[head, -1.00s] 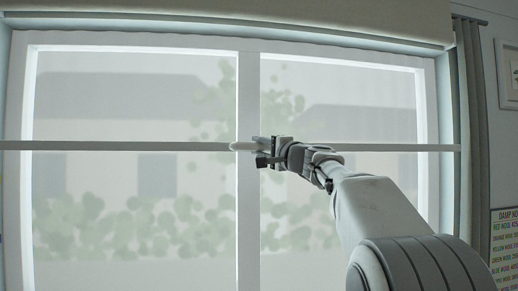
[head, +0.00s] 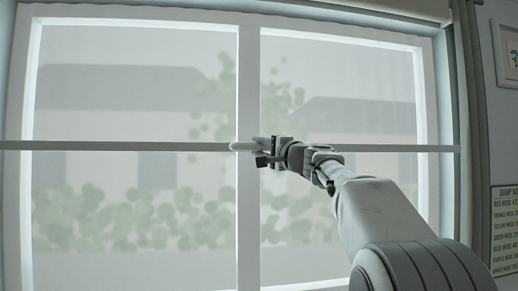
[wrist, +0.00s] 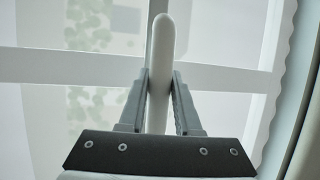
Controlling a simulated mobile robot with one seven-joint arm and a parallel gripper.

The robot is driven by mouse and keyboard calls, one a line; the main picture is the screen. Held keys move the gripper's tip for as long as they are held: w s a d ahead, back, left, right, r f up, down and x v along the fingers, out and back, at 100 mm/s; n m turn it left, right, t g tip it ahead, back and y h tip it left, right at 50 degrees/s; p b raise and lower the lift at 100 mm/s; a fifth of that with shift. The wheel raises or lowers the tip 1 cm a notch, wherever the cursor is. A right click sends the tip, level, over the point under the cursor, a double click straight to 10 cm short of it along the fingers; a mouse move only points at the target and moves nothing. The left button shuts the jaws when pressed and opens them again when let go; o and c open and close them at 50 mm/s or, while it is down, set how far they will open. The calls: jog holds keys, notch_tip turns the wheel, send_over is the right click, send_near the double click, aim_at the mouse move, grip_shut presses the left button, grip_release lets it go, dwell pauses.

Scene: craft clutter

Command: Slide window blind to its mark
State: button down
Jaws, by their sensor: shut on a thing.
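My gripper (head: 262,150) is shut on this handle, just right of the central window bar. In the wrist view, the two grey fingers (wrist: 158,88) press on both sides of the handle (wrist: 161,45), whose rounded tip points up the picture. The part of the rail behind my gripper is hidden. I cannot make out a mark in the current frames.
A white window frame (head: 248,215) surrounds the panes. A grey curtain (head: 475,110) hangs at the right, beside a framed picture (head: 508,52) and a sign with lines of text (head: 504,235). The space left of my arm looks clear.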

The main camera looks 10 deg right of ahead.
jog(key=c, duration=0.6)
grip_release()
jog(key=b+v, duration=0.5)
jog(key=v, duration=1.2)
jog(key=shift+s+b, duration=0.2)
jog(key=shift+b, duration=0.2)
jog(key=shift+d+f, duration=0.1)
jog(key=s+a+f+n+g+h+p, duration=0.1)
jog(key=s+a+f+n+g, duration=0.3)
jog(key=f, duration=0.5)
jog(key=s+a+f+n+g+h+p, duration=0.1)
jog(key=s+a+f+n+g+p, duration=0.15)
jog(key=s+a+f, duration=0.5)
jog(key=s+d+f+n+g+h, duration=0.2)
jog(key=s+f+n+g+h, duration=0.1)
jog(key=s+f, duration=0.5)
jog(key=s+d+f+n+g+h+p, duration=0.1)
jog(key=s+d+f+n+g+h, duration=0.1)
jog(key=s+f, duration=0.7)
notch_tip(320, 180, down, 5)
jog(key=shift+d+f+n+g+h, duration=0.15)
jog(key=shift+d+n+g+h, duration=0.3)
jog(key=shift+n+g, duration=0.15)
